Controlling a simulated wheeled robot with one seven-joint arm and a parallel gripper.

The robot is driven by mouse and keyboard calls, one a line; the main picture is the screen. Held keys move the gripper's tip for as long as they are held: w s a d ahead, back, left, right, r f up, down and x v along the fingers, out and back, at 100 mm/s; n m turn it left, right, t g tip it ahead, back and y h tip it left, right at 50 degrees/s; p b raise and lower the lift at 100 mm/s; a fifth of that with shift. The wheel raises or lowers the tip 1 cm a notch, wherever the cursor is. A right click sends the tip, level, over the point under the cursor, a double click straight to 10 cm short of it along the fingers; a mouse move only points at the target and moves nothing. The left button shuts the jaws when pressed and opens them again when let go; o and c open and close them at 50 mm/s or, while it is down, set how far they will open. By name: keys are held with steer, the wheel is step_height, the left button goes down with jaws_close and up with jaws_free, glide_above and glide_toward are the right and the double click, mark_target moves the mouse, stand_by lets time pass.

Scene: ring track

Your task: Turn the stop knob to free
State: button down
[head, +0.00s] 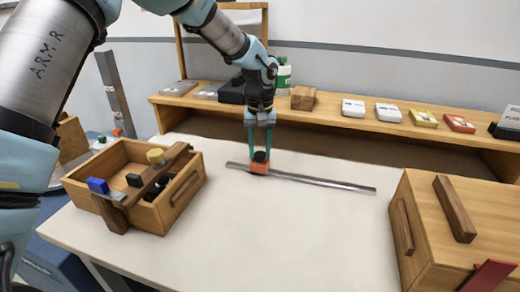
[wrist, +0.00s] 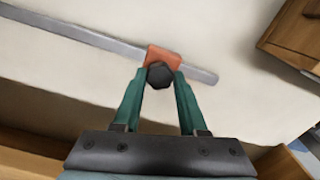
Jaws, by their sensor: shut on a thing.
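The stop is a small orange block (head: 259,167) on a long flat metal bar (head: 320,181) lying on the white table. A black knob (head: 260,156) sits on top of the orange block. In the wrist view the black faceted knob (wrist: 160,75) is between the green fingertips, with the orange block (wrist: 163,56) just beyond it. My gripper (head: 260,150) points down over the block, its fingers shut on the knob. Any mark showing the knob's setting is not visible.
An open wooden box (head: 185,203) with small blocks stands at the left. A wooden chest (head: 416,230) stands at the right. A shelf (head: 335,118) with boxes and a bottle runs along the back. The table in front of the bar is clear.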

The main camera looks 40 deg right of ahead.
stand_by(0.3)
steer(key=n+b, duration=0.2)
steer(key=n, duration=0.9)
steer(key=shift+r, duration=0.1)
steer(key=n+p, duration=0.2)
steer(key=n, duration=0.4)
steer(key=shift+r+n+p, duration=0.1)
steer(key=shift+n+p, duration=0.25)
steer(key=shift+n, duration=0.05)
steer(key=n+p, duration=0.2)
steer(key=n, duration=0.2)
steer(key=shift+n+p, duration=0.75)
steer(key=shift+n, duration=0.15)
steer(key=shift+f+n, duration=0.2)
steer(key=shift+n, duration=0.1)
steer(key=shift+c, duration=2.2)
jaws_free()
